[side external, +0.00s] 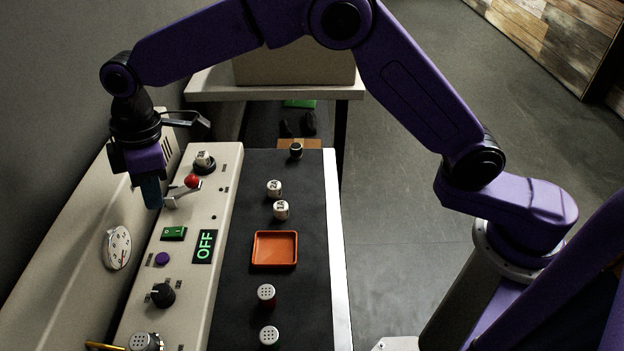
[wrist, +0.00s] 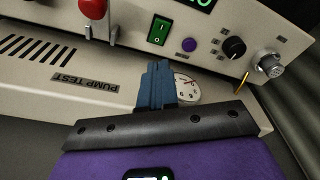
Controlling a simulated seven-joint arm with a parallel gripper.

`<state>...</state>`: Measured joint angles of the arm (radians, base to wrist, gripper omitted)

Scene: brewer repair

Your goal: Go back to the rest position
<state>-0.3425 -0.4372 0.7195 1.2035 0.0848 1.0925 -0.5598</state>
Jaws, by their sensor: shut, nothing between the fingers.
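My gripper (side external: 152,192) hangs over the left part of the beige control panel (side external: 226,190), above the panel and left of the red-knobbed lever (side external: 192,181). In the wrist view its blue fingers (wrist: 157,84) are together with nothing between them. They overlap part of the round white gauge (wrist: 186,88) in that view. The gauge also shows in the side view (side external: 117,247). The green rocker switch (side external: 174,233) and the lit OFF display (side external: 205,246) are on the panel, below the gripper in the side view.
A dark mat (side external: 310,200) right of the panel holds an orange tray (side external: 275,262), two white-topped pieces (side external: 274,188) and two shaker-like caps (side external: 267,293). A black knob (side external: 163,295) and purple button (side external: 162,259) sit on the panel. A box (side external: 295,62) stands behind.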

